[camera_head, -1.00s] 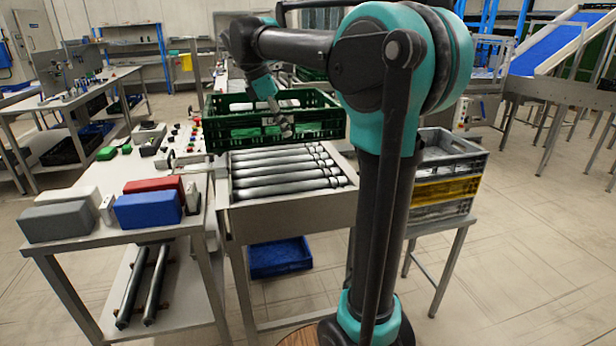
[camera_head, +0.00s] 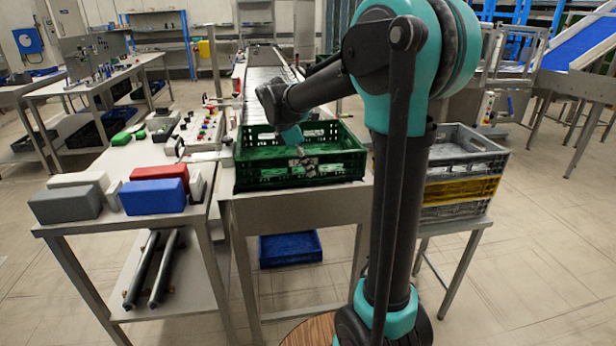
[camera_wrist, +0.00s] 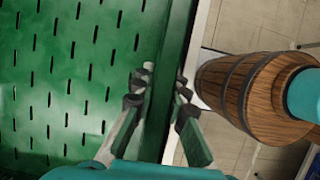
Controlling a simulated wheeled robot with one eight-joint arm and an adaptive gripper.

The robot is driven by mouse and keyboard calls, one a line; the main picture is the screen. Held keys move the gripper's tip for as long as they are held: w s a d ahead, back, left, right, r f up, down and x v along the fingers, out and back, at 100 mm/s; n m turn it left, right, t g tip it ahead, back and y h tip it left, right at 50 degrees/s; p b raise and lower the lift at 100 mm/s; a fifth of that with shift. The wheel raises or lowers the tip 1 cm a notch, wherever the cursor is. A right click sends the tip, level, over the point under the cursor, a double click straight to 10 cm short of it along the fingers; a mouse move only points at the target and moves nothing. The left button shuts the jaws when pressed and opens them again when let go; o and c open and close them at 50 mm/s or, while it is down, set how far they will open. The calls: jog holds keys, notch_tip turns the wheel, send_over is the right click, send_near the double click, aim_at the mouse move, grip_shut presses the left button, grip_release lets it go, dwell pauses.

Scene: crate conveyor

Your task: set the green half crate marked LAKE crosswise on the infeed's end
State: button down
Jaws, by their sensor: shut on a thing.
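The green crate (camera_head: 265,177) is at the near end of the infeed (camera_head: 295,210), its long side running across the conveyor. It looks level, and I cannot tell whether it rests on the rollers or hangs just above them. No LAKE marking is readable. My gripper (camera_head: 304,166) is shut on the crate's near long wall, around its middle. In the wrist view my gripper (camera_wrist: 163,85) has one finger on each side of the green wall, with the crate's slotted floor (camera_wrist: 70,80) to the left. The rollers beneath the crate are hidden.
A side table at left holds a blue box (camera_head: 153,197), a red box (camera_head: 160,173) and grey boxes. A stack of grey and yellow crates (camera_head: 455,190) stands at right on a stand. A blue crate (camera_head: 290,248) lies below the infeed. My wooden-looking base shows close by.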

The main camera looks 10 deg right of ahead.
aim_at(308, 182)
jog(key=shift+f, duration=1.75)
jog(key=c, duration=1.5)
grip_release()
jog(key=shift+c, duration=0.2)
jog(key=v, duration=1.2)
jog(key=shift+s, duration=0.1)
